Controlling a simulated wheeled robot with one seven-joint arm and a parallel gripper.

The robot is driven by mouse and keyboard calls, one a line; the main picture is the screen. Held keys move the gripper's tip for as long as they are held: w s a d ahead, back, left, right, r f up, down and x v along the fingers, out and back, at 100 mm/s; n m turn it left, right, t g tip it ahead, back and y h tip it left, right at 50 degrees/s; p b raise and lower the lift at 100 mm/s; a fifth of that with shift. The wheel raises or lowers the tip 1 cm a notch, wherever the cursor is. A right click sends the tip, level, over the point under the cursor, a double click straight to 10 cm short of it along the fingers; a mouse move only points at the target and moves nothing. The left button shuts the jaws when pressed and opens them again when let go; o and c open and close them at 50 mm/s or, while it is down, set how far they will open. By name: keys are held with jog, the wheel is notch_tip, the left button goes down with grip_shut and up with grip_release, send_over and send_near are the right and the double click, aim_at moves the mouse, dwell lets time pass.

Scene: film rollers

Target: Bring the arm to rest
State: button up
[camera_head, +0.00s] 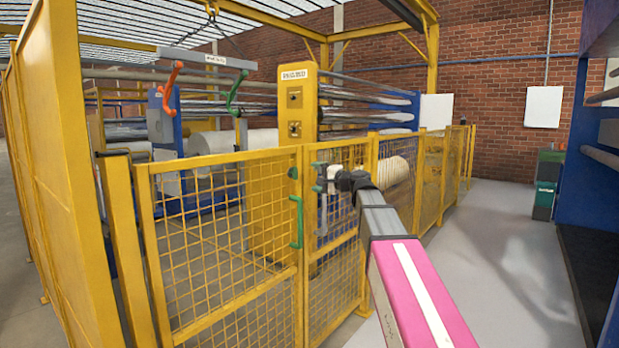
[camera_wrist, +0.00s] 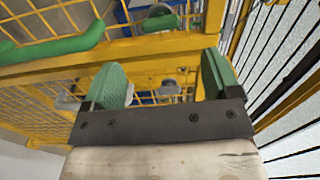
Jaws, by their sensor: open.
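My arm reaches up from the lower right in the head view, its pink and white link in front. My gripper (camera_head: 319,178) is close to the yellow mesh gate (camera_head: 225,158), near the post where the panels meet. In the wrist view my gripper (camera_wrist: 165,86) has its two green finger pads wide apart with nothing held between them. A yellow frame bar (camera_wrist: 110,66) lies beyond the fingers. A green gate handle (camera_head: 297,222) hangs just left of my gripper; a green handle also shows at the upper left of the wrist view (camera_wrist: 50,45). The exact gap to the gate is unclear.
Behind the fence are a yellow column (camera_head: 298,105), pale rollers (camera_head: 232,139) and hanging orange (camera_head: 167,88) and green hooks (camera_head: 235,92). A dark blue rack (camera_head: 570,170) stands at the right. Open grey floor (camera_head: 490,255) lies between the fence and that rack.

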jog(key=shift+s+d, duration=0.15)
jog(key=shift+d, duration=0.05)
jog(key=shift+f, duration=0.15)
jog(key=s+d+f+n+g+h, duration=0.1)
jog(key=s+d+f+g+h, duration=0.15)
jog(key=f, duration=0.85)
jog(key=s+d+f+n+g+h, duration=0.15)
jog(key=s+f, duration=0.25)
jog(key=f, duration=0.6)
jog(key=s+d+f+n+g+h, duration=0.1)
jog(key=s+f+h, duration=0.2)
jog(key=f, duration=0.8)
jog(key=s+d+f+n+g+h, duration=0.1)
jog(key=s+d+f+g+h, duration=0.2)
jog(key=s+f, duration=0.6)
jog(key=s+d+f+n+g+h, duration=0.2)
jog(key=s+d+f+g+h, duration=0.1)
jog(key=s+d+f, duration=0.4)
notch_tip(320, 180, down, 4)
jog(key=shift+s+d+f+h, duration=0.2)
jog(key=shift+s+d+h, duration=0.3)
jog(key=shift+s, duration=0.75)
jog(key=shift+a+n, duration=0.15)
jog(key=shift+n, duration=0.1)
